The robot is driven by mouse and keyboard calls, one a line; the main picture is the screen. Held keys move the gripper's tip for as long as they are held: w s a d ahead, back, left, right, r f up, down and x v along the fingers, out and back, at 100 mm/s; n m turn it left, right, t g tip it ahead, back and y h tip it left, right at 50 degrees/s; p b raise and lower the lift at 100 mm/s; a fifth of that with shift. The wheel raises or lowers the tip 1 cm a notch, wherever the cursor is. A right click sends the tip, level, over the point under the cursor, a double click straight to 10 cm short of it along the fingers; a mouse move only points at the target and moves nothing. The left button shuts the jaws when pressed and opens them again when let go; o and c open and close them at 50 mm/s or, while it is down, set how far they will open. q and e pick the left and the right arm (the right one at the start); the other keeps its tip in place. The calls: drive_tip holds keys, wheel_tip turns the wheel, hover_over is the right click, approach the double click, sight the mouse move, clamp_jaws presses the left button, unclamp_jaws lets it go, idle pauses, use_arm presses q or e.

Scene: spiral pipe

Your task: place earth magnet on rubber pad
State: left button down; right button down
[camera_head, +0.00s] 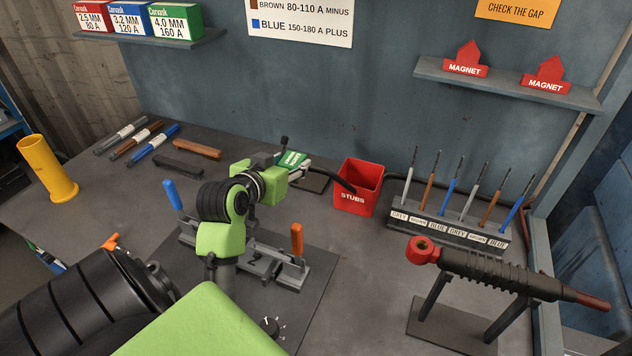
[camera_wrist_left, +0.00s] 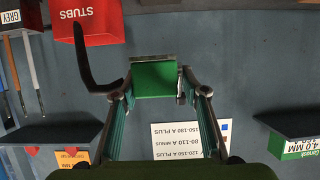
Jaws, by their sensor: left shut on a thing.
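My left gripper (camera_head: 288,168) is shut on the earth magnet (camera_head: 293,160), a green block with white lettering, at the back middle of the bench. In the left wrist view the earth magnet (camera_wrist_left: 155,79) sits between the two fingertips of the left gripper (camera_wrist_left: 156,90). A black curved cable (camera_head: 338,177) runs from the magnet's side toward the red bin. My right gripper is in neither view.
The red STUBS bin (camera_head: 360,188) stands just right of the pad. A rod rack (camera_head: 450,225) is farther right. A fixture with blue and orange handles (camera_head: 262,262) sits in front. Loose rods (camera_head: 137,142) lie back left.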

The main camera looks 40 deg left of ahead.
use_arm(q)
drive_tip(key=shift+d, duration=0.3)
drive_tip(key=shift+w+f, duration=0.15)
drive_tip(key=shift+w, duration=0.15)
drive_tip(key=f+x, duration=0.1)
drive_tip(key=x, duration=0.3)
drive_tip(key=s+f+p+x, duration=0.1)
drive_tip(key=x, duration=0.9)
drive_tip(key=shift+a+f+p, duration=0.4)
drive_tip(key=shift+a+f, duration=0.05)
drive_tip(key=shift+f, duration=0.05)
drive_tip(key=shift+w+a+f, duration=0.2)
drive_tip(key=shift+w+f, duration=0.3)
drive_tip(key=shift+f, duration=0.15)
wheel_tip(320, 180, down, 3)
drive_tip(key=shift+r+p, duration=0.1)
drive_tip(key=shift+p, duration=0.3)
drive_tip(key=shift+f, duration=0.25)
